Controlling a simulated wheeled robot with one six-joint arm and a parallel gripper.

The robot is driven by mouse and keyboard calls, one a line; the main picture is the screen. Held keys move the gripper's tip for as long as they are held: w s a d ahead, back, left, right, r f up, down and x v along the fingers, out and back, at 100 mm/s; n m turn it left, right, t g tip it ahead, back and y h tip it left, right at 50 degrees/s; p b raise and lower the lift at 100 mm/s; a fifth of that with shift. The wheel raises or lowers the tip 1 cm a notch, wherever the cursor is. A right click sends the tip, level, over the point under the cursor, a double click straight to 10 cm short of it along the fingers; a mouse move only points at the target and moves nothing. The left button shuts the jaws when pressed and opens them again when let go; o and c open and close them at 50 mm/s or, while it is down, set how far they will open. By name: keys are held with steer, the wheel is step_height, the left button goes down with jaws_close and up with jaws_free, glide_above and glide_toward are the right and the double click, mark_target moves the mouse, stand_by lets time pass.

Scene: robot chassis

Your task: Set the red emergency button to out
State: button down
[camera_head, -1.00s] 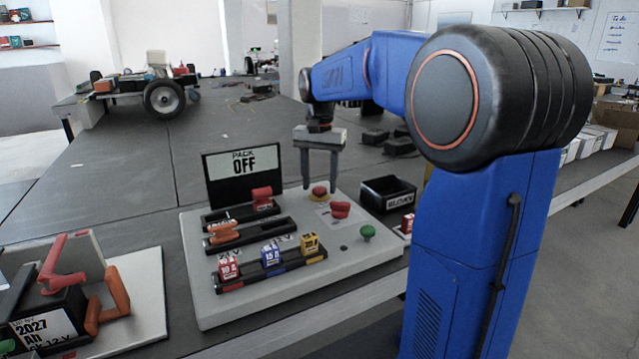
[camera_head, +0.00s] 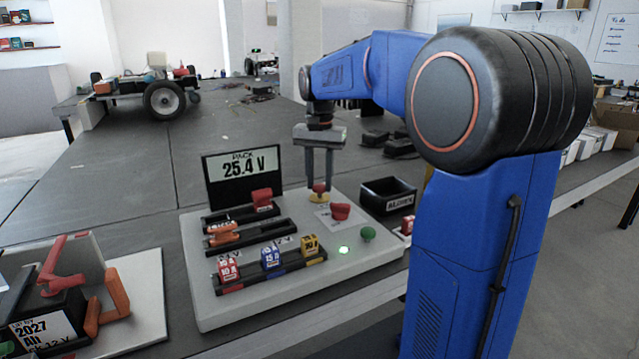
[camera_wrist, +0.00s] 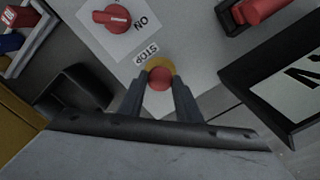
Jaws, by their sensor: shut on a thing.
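The red emergency button (camera_head: 319,186) sits on a yellow base (camera_head: 319,197) at the back right of the light grey panel (camera_head: 205,303). My gripper (camera_head: 320,181) points down over it, its two fingers at either side of the red cap. In the wrist view the red cap (camera_wrist: 159,78) is between the fingertips (camera_wrist: 159,80), beside the STOP label (camera_wrist: 146,53). The gripper is shut on the button. The display (camera_head: 241,175) behind the panel reads PACK 25.4 V. A small green lamp (camera_head: 344,250) is lit on the panel.
A red rotary knob (camera_head: 341,211) is close in front of the button, with a green button (camera_head: 368,233) nearer the front. A black bin (camera_head: 387,194) stands just right of the panel. Red, blue and yellow modules sit on a front rail (camera_head: 272,273).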

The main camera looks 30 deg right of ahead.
mark_target(320, 186)
steer(key=c, duration=1.3)
jaws_free()
steer(key=shift+r, duration=0.1)
step_height(320, 186, up, 17)
steer(key=shift+r, duration=0.2)
